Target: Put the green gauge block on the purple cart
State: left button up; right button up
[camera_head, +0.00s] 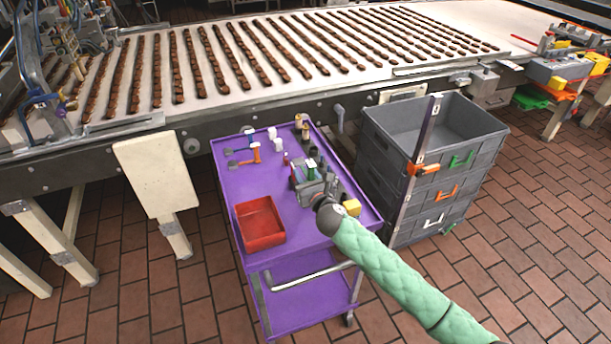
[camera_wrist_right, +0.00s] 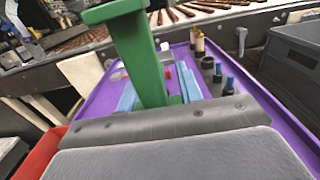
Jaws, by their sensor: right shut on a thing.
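The purple cart (camera_head: 239,187) stands in front of the conveyor; its top also shows in the right wrist view (camera_wrist_right: 97,104). My right gripper (camera_head: 311,181) is over the right half of the cart top. In the right wrist view its light-blue fingers (camera_wrist_right: 158,92) are closed on the green gauge block (camera_wrist_right: 147,62), an upright bar with a wide end. Only a small green part of the block (camera_head: 311,170) shows in the head view. I cannot tell whether the block touches the cart top. My left gripper is not in view.
A red tray (camera_head: 259,222) sits at the cart's front left. Orange and blue tools (camera_head: 250,153), white pieces (camera_head: 273,134), dark cylinders and a yellow block (camera_head: 351,207) are also on the cart. Grey crates (camera_head: 437,150) stand close on the right. The cart's left side has bare room.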

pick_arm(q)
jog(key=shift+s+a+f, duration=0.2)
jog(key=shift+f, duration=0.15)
pick_arm(e)
jog(key=shift+f, duration=0.65)
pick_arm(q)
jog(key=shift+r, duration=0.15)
pick_arm(e)
jog(key=shift+f, duration=0.4)
jog(key=shift+f, duration=0.2)
jog(key=o, duration=0.9)
jog(key=shift+o, duration=0.9)
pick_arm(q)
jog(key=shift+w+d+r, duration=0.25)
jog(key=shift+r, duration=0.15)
